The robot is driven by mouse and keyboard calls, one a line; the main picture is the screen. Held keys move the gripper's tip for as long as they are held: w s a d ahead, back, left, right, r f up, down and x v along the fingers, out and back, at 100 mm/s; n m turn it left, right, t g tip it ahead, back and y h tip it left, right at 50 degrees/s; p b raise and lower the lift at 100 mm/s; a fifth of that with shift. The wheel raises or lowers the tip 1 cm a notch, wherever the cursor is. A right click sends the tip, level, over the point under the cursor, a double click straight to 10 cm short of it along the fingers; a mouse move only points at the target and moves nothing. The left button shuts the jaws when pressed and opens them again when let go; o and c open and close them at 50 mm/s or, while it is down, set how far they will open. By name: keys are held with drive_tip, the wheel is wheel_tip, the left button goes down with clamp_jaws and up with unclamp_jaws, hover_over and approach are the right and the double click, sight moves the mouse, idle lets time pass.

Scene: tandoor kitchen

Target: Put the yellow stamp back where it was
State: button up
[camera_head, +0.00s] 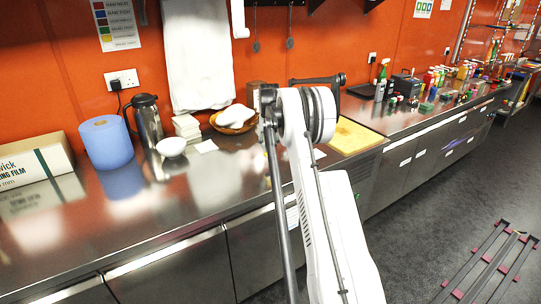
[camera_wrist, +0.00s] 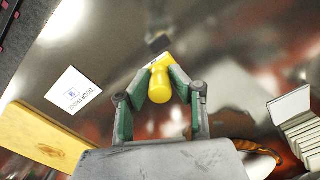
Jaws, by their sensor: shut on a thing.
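The yellow stamp (camera_wrist: 159,86) is between the fingers of my gripper (camera_wrist: 161,74) in the wrist view. The gripper is shut on its rounded yellow handle. A white card (camera_wrist: 73,92) with print lies on the counter to the left in that view. A white card (camera_head: 207,146) also shows in the head view. The stamp and fingertips are hidden behind my arm in the head view.
A yellow board (camera_head: 352,137) lies right of my arm. A bread basket (camera_head: 234,127), white stack (camera_head: 187,127), bowl (camera_head: 171,147), steel jug (camera_head: 147,121) and blue roll (camera_head: 106,143) stand to the left. Bottles and small items crowd the far right counter.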

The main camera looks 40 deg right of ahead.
sight(270, 155)
drive_tip(key=shift+w+d+f, duration=0.1)
drive_tip(key=shift+d+f, duration=0.2)
drive_tip(key=shift+d, duration=0.15)
drive_tip(key=shift+f, duration=2)
drive_tip(key=shift+f, duration=0.2)
drive_tip(key=o, duration=0.9)
drive_tip(key=shift+r, duration=0.15)
